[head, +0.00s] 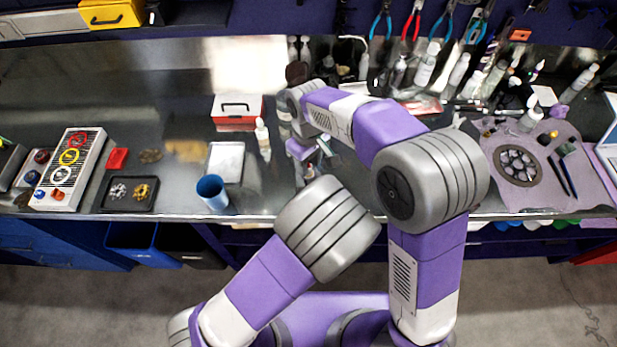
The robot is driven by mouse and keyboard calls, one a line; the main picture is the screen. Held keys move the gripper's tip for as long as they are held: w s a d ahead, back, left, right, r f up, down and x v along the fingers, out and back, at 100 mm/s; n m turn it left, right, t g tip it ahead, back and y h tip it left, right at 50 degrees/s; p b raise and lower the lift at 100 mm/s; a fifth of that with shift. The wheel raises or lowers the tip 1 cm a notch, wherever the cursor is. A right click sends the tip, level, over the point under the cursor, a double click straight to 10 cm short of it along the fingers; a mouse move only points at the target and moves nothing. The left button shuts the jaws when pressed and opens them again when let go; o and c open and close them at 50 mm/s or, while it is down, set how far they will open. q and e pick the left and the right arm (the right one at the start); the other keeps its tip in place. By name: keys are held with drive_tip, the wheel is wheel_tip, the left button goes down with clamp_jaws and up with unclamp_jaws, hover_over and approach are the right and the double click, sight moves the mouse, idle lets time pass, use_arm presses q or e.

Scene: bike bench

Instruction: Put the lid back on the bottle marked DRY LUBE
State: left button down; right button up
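My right arm reaches over the bench, and its gripper (305,176) points down close to the steel top near the middle. It is small and dark here, so I cannot tell whether it is open or shut, or whether it holds anything. A white bottle with a narrow top (262,138) stands upright just left of it. Several other bottles stand at the back right, one of them a white bottle (426,65). No label is readable, so I cannot tell which bottle is marked DRY LUBE. I cannot make out a loose lid. My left gripper is out of view; only its upper arm and elbow show.
A blue cup (212,193) stands near the front edge, beside a white tray (226,160). A red and white box (237,110) sits behind them. A dark parts tray (130,193) and a rack with rings (72,168) are at left. A cluttered mat (590,185) covers the right.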

drive_tip(key=shift+c, duration=0.3)
clamp_jaws()
drive_tip(key=shift+m, duration=0.9)
drive_tip(key=shift+o, duration=0.9)
unclamp_jaws()
drive_tip(key=shift+r, duration=0.1)
wheel_tip(320, 180, up, 12)
